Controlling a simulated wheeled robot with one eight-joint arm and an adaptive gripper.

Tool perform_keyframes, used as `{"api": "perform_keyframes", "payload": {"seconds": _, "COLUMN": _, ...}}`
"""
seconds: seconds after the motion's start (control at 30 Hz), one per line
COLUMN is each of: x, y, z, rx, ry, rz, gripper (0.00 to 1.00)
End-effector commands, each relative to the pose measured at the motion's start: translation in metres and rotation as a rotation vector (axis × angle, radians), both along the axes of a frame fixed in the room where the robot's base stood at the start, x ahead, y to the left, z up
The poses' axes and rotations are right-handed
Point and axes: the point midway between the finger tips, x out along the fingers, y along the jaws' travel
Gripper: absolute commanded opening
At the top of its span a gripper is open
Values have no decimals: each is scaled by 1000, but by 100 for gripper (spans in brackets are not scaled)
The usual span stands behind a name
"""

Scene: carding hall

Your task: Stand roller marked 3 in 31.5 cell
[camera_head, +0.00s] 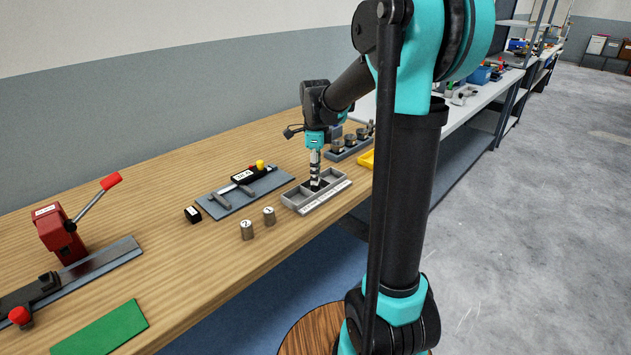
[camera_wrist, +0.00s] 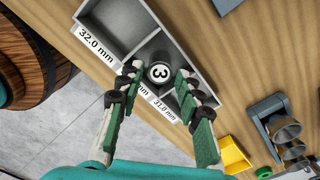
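The roller marked 3 (camera_wrist: 159,73) stands in the middle cell of the grey tray (camera_wrist: 192,17), its numbered end facing the wrist camera. The tray also shows in the head view (camera_head: 290,199). In the wrist view the outer cells are labelled 32.0 mm and 31.0 mm; the middle label is mostly hidden by a finger. My gripper (camera_wrist: 159,82) points down over this cell, its green-padded fingers on either side of the roller. A narrow gap shows beside the roller, so the fingers look open. The roller's lower part is hidden.
Rollers marked 2 (camera_head: 247,231) and 1 (camera_head: 269,216) stand left of the tray. Behind them are a grey plate with a measuring tool (camera_head: 240,190) and a black block (camera_head: 193,214). A yellow bin (camera_wrist: 235,155) and a rack of metal parts (camera_wrist: 284,130) lie beyond the tray.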

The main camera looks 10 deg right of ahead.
Motion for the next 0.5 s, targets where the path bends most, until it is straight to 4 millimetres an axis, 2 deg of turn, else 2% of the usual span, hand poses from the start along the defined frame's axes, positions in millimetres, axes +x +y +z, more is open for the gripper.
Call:
{"api": "perform_keyframes", "payload": {"seconds": 0.1, "x": 0, "y": 0, "z": 26, "rx": 0, "ry": 0, "rz": 0, "gripper": 35}}
{"api": "perform_keyframes", "payload": {"seconds": 0.3, "x": 0, "y": 0, "z": 63, "rx": 0, "ry": 0, "rz": 0, "gripper": 35}}
{"api": "perform_keyframes", "payload": {"seconds": 0.5, "x": 0, "y": 0, "z": 84, "rx": 0, "ry": 0, "rz": 0, "gripper": 35}}
